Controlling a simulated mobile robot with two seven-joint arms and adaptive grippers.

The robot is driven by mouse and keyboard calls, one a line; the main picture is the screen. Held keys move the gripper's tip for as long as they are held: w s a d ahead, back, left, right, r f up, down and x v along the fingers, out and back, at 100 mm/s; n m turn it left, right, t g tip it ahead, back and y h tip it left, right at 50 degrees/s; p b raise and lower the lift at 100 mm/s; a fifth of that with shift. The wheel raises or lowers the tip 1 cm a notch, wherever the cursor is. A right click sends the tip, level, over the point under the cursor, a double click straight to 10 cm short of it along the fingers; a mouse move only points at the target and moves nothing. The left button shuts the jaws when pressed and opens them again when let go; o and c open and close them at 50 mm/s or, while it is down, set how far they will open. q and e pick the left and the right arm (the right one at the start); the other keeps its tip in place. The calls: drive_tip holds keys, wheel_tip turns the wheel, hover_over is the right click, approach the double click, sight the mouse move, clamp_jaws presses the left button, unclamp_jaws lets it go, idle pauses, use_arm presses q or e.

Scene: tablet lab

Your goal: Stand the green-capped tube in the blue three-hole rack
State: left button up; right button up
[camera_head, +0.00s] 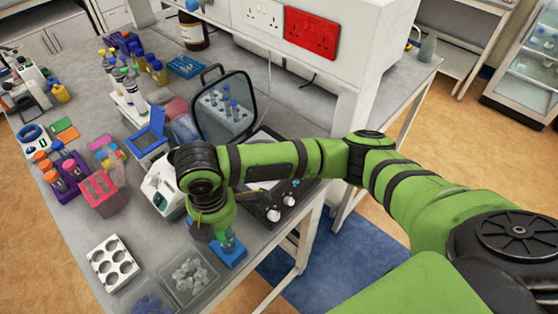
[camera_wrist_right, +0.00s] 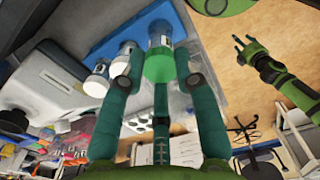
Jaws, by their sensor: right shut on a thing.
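The blue three-hole rack (camera_head: 232,257) lies at the front edge of the bench, below my right gripper (camera_head: 227,238). The rack also shows in the right wrist view (camera_wrist_right: 105,42). There my right gripper (camera_wrist_right: 160,78) is shut on the green-capped tube (camera_wrist_right: 160,66), with a finger on each side of the green cap. The tube's clear body points toward the rack; I cannot tell whether its lower end is in a hole. Two white-capped tubes (camera_wrist_right: 124,60) are beside it at the rack. My left gripper (camera_wrist_right: 249,48) is off to the side, its fingers apart and empty.
A clear tray of pale pieces (camera_head: 188,275) and a white holed block (camera_head: 113,262) lie left of the rack. A white device (camera_head: 160,188) and a black-framed panel (camera_head: 224,82) stand behind my right arm. The bench ends just right of the rack.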

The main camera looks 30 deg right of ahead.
drive_tip(key=shift+f, duration=0.2)
drive_tip(key=shift+f, duration=0.35)
drive_tip(key=shift+f, duration=0.5)
idle(0.4)
drive_tip(key=shift+f, duration=0.3)
drive_tip(key=o, duration=1.1)
drive_tip(key=shift+c, duration=0.2)
